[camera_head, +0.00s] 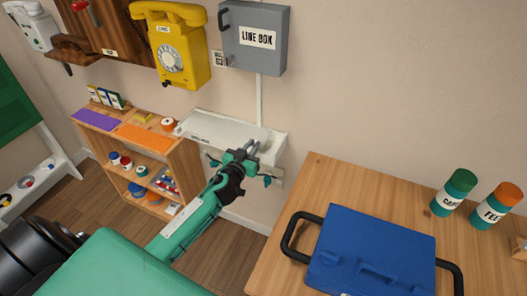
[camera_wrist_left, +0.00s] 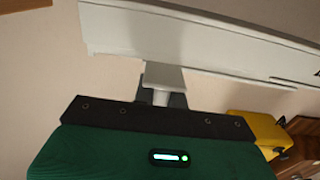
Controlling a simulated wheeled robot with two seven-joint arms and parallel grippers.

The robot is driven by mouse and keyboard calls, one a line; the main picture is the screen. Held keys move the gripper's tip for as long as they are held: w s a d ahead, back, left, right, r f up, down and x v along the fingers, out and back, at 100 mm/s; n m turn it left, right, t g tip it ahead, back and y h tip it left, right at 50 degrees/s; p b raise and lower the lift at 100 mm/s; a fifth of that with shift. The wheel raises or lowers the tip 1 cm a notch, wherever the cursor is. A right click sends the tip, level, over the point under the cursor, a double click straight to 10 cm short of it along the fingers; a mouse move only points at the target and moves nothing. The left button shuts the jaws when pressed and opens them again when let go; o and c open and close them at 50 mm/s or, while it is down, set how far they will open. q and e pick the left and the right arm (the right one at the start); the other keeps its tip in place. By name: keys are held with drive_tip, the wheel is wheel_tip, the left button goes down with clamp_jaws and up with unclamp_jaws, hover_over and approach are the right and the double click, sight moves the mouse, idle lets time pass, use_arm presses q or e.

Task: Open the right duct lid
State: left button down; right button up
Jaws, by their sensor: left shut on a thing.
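A long white duct (camera_head: 205,128) runs along the wall below the grey line box, with a small dark label near its left part. My left gripper (camera_head: 250,149) is at the front edge of the duct's right part, with its arm reaching up from lower left. In the left wrist view, the gripper (camera_wrist_left: 163,88) is shut on a small pale tab (camera_wrist_left: 163,72) below the long white duct piece (camera_wrist_left: 190,45). Its fingers partly hide the tab. I cannot tell how far the lid is tilted. My right gripper is not in view.
The line box (camera_head: 255,38) and a yellow dial phone (camera_head: 171,45) hang above the duct. A wooden shelf (camera_head: 190,165) stands at its left. A wooden table (camera_head: 320,180) with a blue case (camera_head: 372,245) and two canisters is at right.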

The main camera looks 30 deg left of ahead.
use_arm(q)
drive_tip(key=a, duration=1.1)
drive_tip(key=shift+s+a, duration=0.3)
drive_tip(key=shift+a, duration=0.8)
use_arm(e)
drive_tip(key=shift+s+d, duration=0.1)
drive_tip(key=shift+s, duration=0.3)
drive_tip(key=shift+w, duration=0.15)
use_arm(q)
drive_tip(key=c, duration=1.5)
unclamp_jaws()
drive_tip(key=shift+o, duration=0.3)
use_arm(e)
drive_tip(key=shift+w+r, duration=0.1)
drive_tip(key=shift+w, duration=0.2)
use_arm(q)
drive_tip(key=shift+s, duration=0.15)
approach(217, 136)
drive_tip(key=s, duration=0.1)
drive_tip(key=s+d+r, duration=0.1)
drive_tip(key=s, duration=0.1)
drive_tip(key=s+r, duration=0.1)
drive_tip(key=s, duration=0.1)
drive_tip(key=shift+s+d+b, duration=0.15)
drive_tip(key=shift+d+b, duration=0.2)
drive_tip(key=shift+d, duration=0.05)
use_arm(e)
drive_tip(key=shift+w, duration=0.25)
